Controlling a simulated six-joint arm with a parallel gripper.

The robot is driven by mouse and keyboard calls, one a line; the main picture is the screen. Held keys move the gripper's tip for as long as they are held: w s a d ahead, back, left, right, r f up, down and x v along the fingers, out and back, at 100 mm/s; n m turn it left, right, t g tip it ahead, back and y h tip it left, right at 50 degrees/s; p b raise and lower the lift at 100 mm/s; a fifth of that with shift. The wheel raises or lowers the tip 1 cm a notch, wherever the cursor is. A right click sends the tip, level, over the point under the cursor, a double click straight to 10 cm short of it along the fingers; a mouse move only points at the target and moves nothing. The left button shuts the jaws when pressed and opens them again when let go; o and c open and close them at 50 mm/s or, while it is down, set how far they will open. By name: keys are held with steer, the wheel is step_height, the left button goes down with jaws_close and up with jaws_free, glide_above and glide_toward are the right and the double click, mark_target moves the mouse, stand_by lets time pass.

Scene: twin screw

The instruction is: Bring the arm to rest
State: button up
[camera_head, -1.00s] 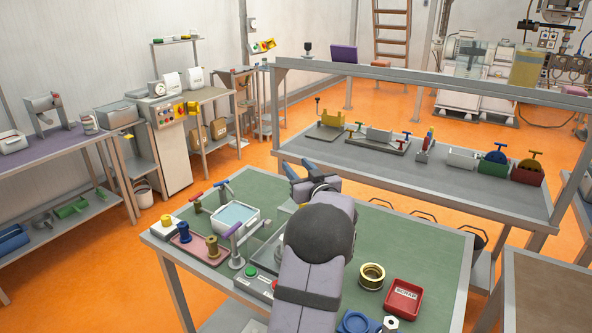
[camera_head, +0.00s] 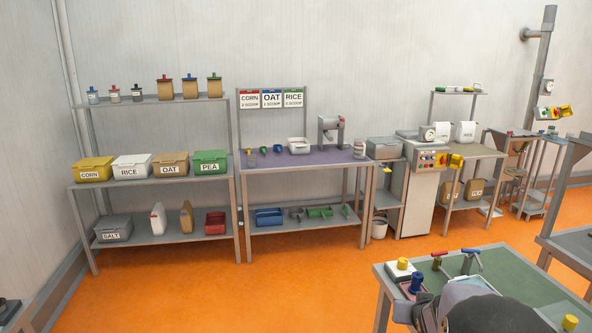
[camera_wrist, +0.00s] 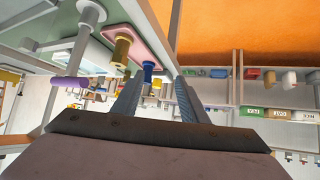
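My gripper (camera_wrist: 158,80) shows in the wrist view with its two grey-blue fingers apart. I see no object held between them. A blue spool (camera_wrist: 148,70) and a brass spool (camera_wrist: 122,50) on a pink tray (camera_wrist: 139,30) show beyond the fingertips. In the head view my arm enters at the bottom right, above the near left part of the green-topped table (camera_head: 515,278); the fingers are mostly cut off there. The blue spool (camera_head: 416,283) stands just beyond my arm.
A white box with a yellow knob (camera_head: 402,264) and red-handled (camera_head: 438,258) and blue-handled (camera_head: 470,260) tools stand on the table. A purple-handled lever (camera_wrist: 70,82) is left of the fingers. Shelving (camera_head: 150,183) lines the back wall; orange floor (camera_head: 250,285) lies clear before it.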

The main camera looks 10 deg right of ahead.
steer(key=s+a+f+n+g+y, duration=0.25)
steer(key=s+a, duration=0.35)
steer(key=a, duration=0.3)
steer(key=s+a+f+n+g+y, duration=0.1)
steer(key=s+a+f+g, duration=0.1)
steer(key=s+a+f, duration=0.5)
steer(key=s+a+n+g+y, duration=0.15)
steer(key=s+a, duration=0.35)
steer(key=a, duration=0.6)
steer(key=s+r+g, duration=0.2)
steer(key=s+g, duration=0.1)
steer(key=s, duration=0.3)
steer(key=shift+s, duration=0.15)
steer(key=shift+d, duration=0.1)
step_height(320, 180, down, 25)
steer(key=b, duration=2.5)
